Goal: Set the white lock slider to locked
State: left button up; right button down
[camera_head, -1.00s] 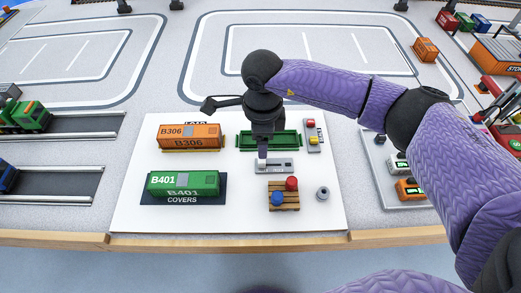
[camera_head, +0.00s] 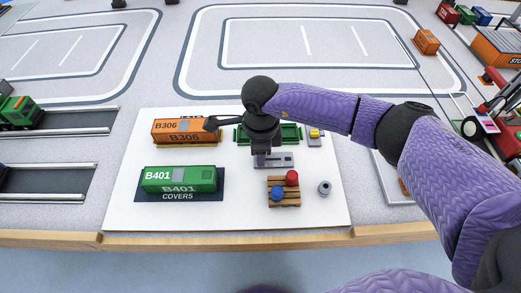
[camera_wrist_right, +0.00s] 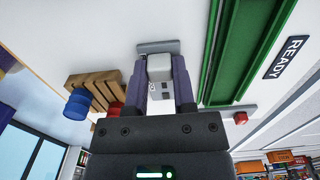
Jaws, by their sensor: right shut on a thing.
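The lock's grey plate (camera_head: 286,160) lies on the white board, between the green tray and the wooden pallet. My right gripper (camera_head: 261,164) reaches down over the left part of this plate. In the right wrist view the white lock slider (camera_wrist_right: 160,68) stands between the two fingers of my right gripper (camera_wrist_right: 160,90), which are shut on it. The plate (camera_wrist_right: 158,47) shows just beyond the slider. In the head view the gripper hides the slider and the plate's left part. My left gripper is in neither view.
A green tray (camera_head: 291,133) lies just behind the plate. A pallet (camera_head: 284,204) with a red and a blue drum stands in front. An orange container (camera_head: 165,126) and a green container (camera_head: 160,180) stand left. A grey ring-like piece (camera_head: 324,188) is at right.

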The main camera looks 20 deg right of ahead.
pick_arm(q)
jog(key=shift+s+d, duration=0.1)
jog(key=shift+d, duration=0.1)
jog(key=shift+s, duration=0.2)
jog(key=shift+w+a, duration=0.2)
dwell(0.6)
